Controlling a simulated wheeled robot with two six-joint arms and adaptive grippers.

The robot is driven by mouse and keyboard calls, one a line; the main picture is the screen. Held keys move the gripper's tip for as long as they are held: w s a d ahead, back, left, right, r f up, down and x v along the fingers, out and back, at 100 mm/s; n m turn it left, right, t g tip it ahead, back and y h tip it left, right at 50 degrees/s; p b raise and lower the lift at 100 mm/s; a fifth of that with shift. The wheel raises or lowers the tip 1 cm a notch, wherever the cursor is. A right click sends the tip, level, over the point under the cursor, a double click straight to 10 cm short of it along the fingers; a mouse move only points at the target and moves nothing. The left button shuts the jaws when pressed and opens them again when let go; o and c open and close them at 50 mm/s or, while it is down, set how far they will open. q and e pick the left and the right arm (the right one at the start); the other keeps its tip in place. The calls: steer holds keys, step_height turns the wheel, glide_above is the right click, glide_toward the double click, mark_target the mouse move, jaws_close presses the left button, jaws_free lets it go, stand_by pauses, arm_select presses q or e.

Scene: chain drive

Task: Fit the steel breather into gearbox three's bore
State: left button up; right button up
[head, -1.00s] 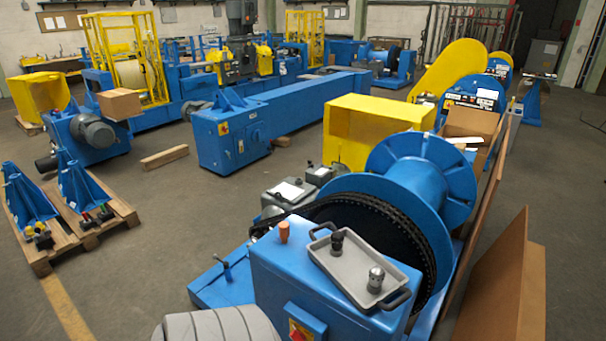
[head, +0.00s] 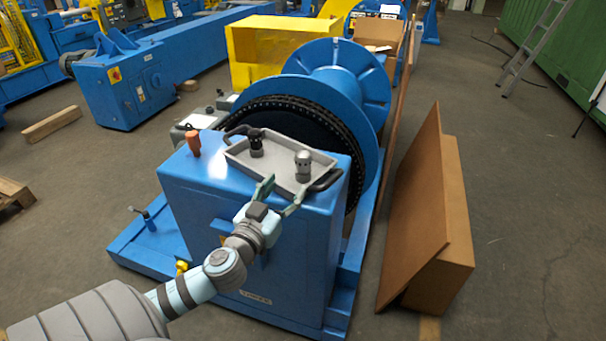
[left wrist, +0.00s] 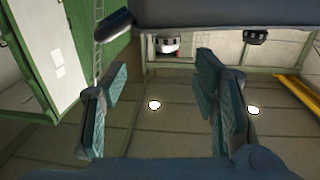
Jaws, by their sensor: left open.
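The steel breather (head: 303,165) stands upright near the right end of a grey tray (head: 268,174) on top of the blue housing (head: 190,185). A black breather (head: 256,143) stands at the tray's other end. My left gripper (head: 281,196) is open and empty at the tray's near edge, below the steel breather and apart from it. I cannot make out a bore or a gearbox number. My right gripper is not in view.
An orange plug (head: 194,144) stands on the housing's left top corner. The tray has black handles, one (head: 326,181) close to my gripper. A large blue spool (head: 345,85) is right behind.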

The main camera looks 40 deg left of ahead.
mark_target(301, 163)
arm_select(q)
steer(key=x, duration=0.6)
steer(key=shift+w+a, duration=0.15)
steer(key=shift+w, duration=0.15)
steer(key=x, duration=0.5)
steer(key=shift+a+p, duration=0.35)
steer(key=shift+a, duration=0.05)
steer(key=shift+s, duration=0.1)
jaws_close()
